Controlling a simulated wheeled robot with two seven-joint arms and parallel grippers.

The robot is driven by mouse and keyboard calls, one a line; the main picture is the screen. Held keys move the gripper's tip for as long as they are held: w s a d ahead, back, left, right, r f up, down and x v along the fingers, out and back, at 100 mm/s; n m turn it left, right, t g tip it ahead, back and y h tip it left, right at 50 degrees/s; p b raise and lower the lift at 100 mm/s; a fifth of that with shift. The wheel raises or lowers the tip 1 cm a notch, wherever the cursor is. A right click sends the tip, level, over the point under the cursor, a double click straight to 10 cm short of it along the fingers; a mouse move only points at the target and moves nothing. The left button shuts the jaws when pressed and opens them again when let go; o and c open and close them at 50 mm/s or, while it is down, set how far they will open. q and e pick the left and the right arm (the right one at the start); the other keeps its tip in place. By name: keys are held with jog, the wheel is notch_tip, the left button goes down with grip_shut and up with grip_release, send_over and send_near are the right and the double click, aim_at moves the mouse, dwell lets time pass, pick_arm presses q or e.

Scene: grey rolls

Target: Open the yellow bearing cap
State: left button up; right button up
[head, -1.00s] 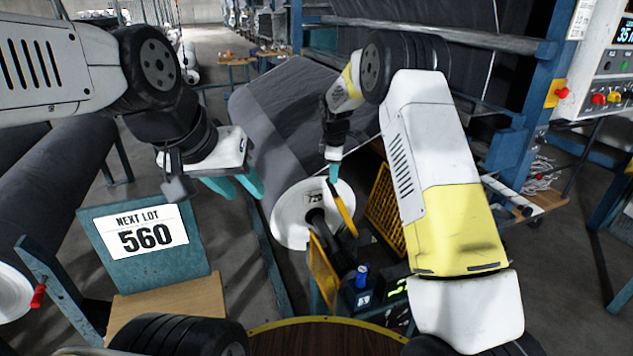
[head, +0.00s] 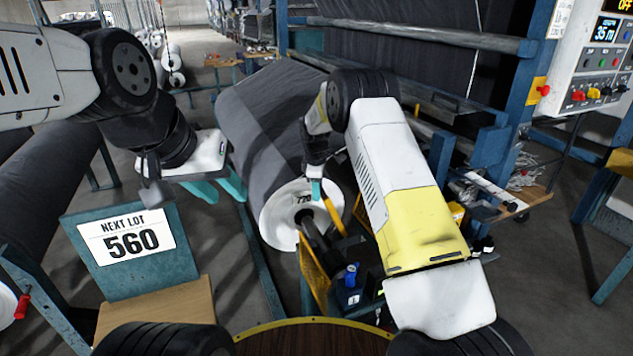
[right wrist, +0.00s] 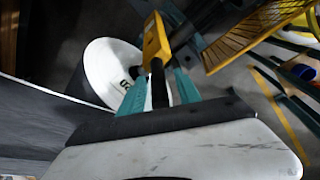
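The yellow bearing cap (head: 333,217) shows as a slanted yellow bar at the shaft, by the white end of the grey roll (head: 272,222). In the right wrist view the yellow cap (right wrist: 155,42) stands just beyond the fingertips, with a dark piece below it. My right gripper (head: 316,189) is at the cap's upper end. In the right wrist view its teal fingers (right wrist: 160,75) stand apart on both sides of the dark piece, with gaps visible. Contact is not clear. My left gripper (head: 219,189) is open and empty, left of the roll.
A yellow mesh guard (head: 313,275) and a small blue item (head: 351,275) lie below the shaft. A blue frame (head: 500,140) and control panel (head: 600,60) stand at right. Another dark roll (head: 50,175) lies at left.

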grip_shut()
dwell(1.4)
